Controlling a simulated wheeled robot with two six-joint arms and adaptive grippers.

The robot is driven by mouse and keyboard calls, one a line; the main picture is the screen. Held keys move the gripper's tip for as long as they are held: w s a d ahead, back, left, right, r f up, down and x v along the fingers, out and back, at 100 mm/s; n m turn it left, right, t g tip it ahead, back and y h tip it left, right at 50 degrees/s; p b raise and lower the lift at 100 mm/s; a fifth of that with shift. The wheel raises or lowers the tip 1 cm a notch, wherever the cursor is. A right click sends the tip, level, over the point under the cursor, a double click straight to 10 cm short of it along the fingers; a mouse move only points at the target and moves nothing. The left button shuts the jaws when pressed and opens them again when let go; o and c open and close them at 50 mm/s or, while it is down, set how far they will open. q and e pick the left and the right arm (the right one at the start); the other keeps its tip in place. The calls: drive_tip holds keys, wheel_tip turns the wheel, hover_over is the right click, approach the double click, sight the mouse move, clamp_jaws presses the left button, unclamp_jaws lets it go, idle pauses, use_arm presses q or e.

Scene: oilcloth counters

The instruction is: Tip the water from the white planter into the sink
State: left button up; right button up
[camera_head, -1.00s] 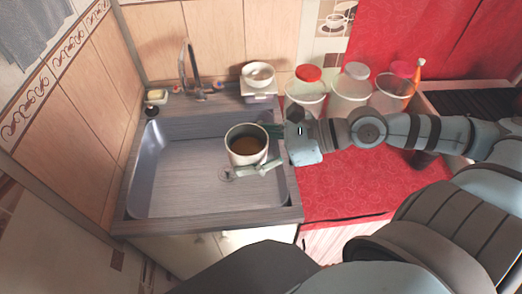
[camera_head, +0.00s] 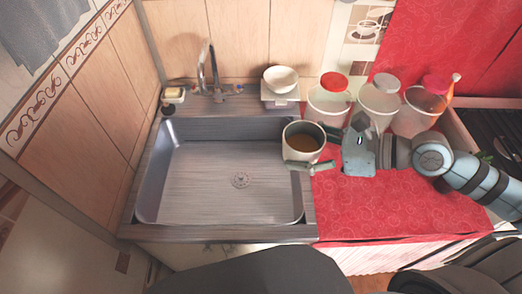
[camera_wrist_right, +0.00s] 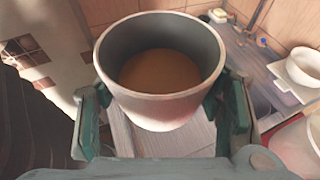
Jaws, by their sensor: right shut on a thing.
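The white planter (camera_head: 303,153) is upright in my right gripper (camera_head: 318,150), above the right rim of the sink. Brownish water (camera_wrist_right: 158,70) shows inside it in the right wrist view. The right gripper's fingers (camera_wrist_right: 165,112) are on both sides of the planter, shut on it. The grey sink (camera_head: 200,190) is an empty basin with a round drain (camera_head: 240,180) in its floor. My left gripper is in neither view.
A faucet (camera_head: 210,72) stands behind the sink. A white bowl (camera_head: 281,78) rests on a white scale-like stand (camera_head: 281,98) at the back. Several lidded containers (camera_head: 378,102) stand on the red oilcloth (camera_head: 385,210) at right, close behind my right gripper.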

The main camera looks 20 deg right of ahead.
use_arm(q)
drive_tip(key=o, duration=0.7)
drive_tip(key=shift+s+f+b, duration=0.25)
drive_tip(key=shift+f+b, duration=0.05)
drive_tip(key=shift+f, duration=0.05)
use_arm(e)
drive_tip(key=w+d+f+m+t+h, duration=0.3)
drive_tip(key=w+d+f, duration=0.3)
drive_tip(key=w+f, duration=0.3)
use_arm(q)
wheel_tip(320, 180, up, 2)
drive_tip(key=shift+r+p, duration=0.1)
drive_tip(key=shift+p, duration=0.9)
use_arm(e)
drive_tip(key=w+a+f+n+g+h, duration=0.1)
drive_tip(key=w+a+f+g+h, duration=0.1)
drive_tip(key=a+f, duration=0.9)
wheel_tip(320, 180, down, 3)
drive_tip(key=shift+w+a+r+n+g+h, duration=0.15)
drive_tip(key=shift+w+n+g+h, duration=0.35)
drive_tip(key=shift+w, duration=0.55)
